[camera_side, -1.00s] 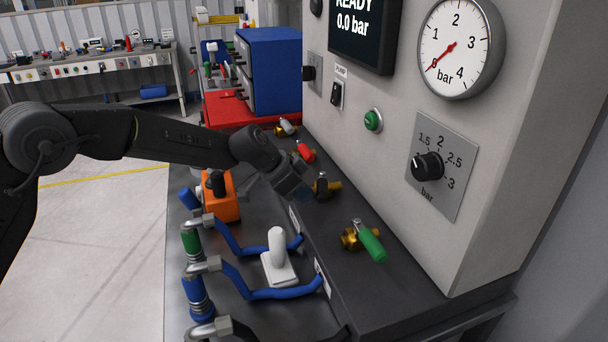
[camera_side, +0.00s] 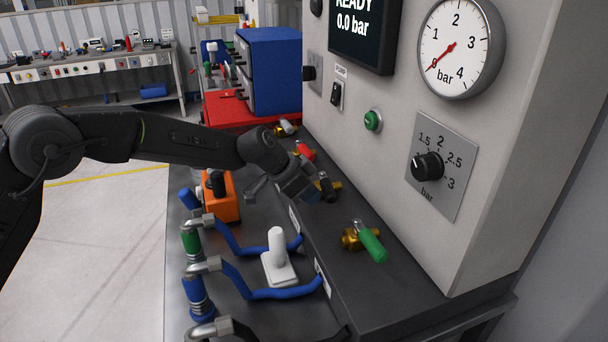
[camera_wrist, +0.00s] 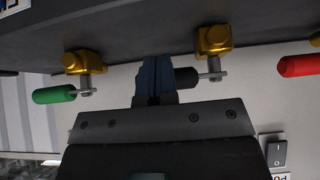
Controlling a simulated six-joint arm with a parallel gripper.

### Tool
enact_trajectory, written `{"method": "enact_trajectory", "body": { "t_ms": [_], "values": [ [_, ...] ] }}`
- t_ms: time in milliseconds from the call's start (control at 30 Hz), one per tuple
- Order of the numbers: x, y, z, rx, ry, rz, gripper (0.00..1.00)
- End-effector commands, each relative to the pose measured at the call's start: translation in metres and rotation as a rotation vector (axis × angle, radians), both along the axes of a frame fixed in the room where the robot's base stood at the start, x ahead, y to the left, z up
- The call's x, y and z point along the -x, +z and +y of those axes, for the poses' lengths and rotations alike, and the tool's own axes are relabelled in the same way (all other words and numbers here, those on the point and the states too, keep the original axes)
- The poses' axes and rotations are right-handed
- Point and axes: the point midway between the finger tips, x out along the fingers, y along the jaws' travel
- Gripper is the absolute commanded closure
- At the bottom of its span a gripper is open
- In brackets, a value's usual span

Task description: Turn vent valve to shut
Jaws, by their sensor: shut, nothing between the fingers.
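Several brass valves with coloured handles stand in a row on the dark bench; I cannot read which one is the vent valve. My gripper (camera_side: 300,190) is shut and empty, at the black-handled valve (camera_side: 327,188). In the wrist view my fingers (camera_wrist: 157,80) point at the bench edge, just left of the black handle (camera_wrist: 186,77), touching or nearly so. That handle points left from its brass body (camera_wrist: 212,40). The green-handled valve (camera_side: 372,245) is nearer the side camera; its handle (camera_wrist: 54,94) also points left in the wrist view. The red handle (camera_wrist: 297,65) is at the right.
The grey panel stands close behind the valves, with a pressure gauge (camera_side: 460,48) at zero, a black knob (camera_side: 427,166) and a green button (camera_side: 373,120). Blue hoses (camera_side: 285,293), a white upright handle (camera_side: 277,245) and an orange block (camera_side: 222,197) stand in front.

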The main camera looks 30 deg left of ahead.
Motion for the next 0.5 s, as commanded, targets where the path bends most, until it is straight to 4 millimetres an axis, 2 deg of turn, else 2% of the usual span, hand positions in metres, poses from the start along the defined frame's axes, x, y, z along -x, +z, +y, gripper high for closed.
{"method": "enact_trajectory", "body": {
  "t_ms": [233,500],
  "values": [
    [-0.003,0.000,-0.013,0.000,-0.001,0.000,1.00],
    [-0.002,0.001,-0.007,0.000,0.001,-0.001,1.00]
  ]
}}
